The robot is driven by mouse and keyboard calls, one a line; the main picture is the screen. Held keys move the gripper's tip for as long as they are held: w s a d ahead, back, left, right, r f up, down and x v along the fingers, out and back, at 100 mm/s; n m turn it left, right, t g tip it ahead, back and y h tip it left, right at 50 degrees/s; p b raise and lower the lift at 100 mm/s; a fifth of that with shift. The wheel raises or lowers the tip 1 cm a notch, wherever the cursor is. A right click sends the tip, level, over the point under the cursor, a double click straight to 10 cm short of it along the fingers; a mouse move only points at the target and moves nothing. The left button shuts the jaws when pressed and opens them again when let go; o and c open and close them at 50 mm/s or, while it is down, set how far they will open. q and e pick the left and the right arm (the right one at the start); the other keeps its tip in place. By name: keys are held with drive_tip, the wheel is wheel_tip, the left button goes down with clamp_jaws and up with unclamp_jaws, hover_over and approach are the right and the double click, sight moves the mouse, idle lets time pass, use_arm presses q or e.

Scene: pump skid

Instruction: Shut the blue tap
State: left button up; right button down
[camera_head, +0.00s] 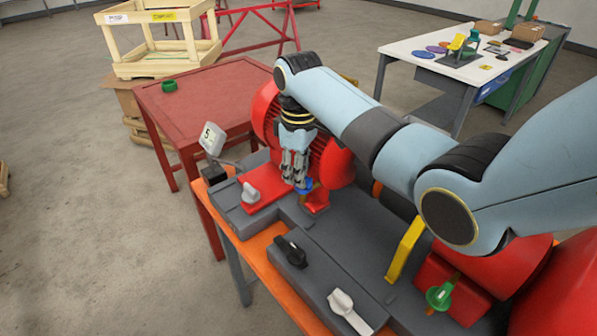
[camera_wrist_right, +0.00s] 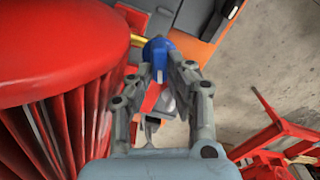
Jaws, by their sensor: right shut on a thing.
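The blue tap (camera_head: 304,187) sits on a small red block (camera_head: 316,198) beside the red ribbed motor housing. My right gripper (camera_head: 297,182) reaches down to it from above and partly hides it. In the right wrist view the blue tap (camera_wrist_right: 157,50) has a rounded blue handle with a pale mark. There the right gripper (camera_wrist_right: 161,68) has one finger on each side of the handle and is shut on it. The tap's stem is hidden by the handle and fingers. My left gripper is not in view.
Grey-white handles (camera_head: 251,194) and (camera_head: 347,308), a black handle (camera_head: 291,252) and a green tap (camera_head: 440,296) stand on the skid. A yellow lever (camera_head: 405,248) rises nearby. A tilted sign reading 5 (camera_head: 212,139) stands at the left corner. The red ribbed motor (camera_wrist_right: 62,50) is close to the gripper.

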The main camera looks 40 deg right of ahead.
drive_tip(key=shift+m, duration=0.7)
drive_tip(key=shift+w, duration=0.1)
drive_tip(key=c, duration=1.3)
unclamp_jaws()
drive_tip(key=shift+d, duration=0.1)
drive_tip(key=shift+r, duration=0.1)
wheel_tip(320, 180, up, 6)
drive_tip(key=shift+r, duration=0.95)
drive_tip(key=shift+o, duration=0.5)
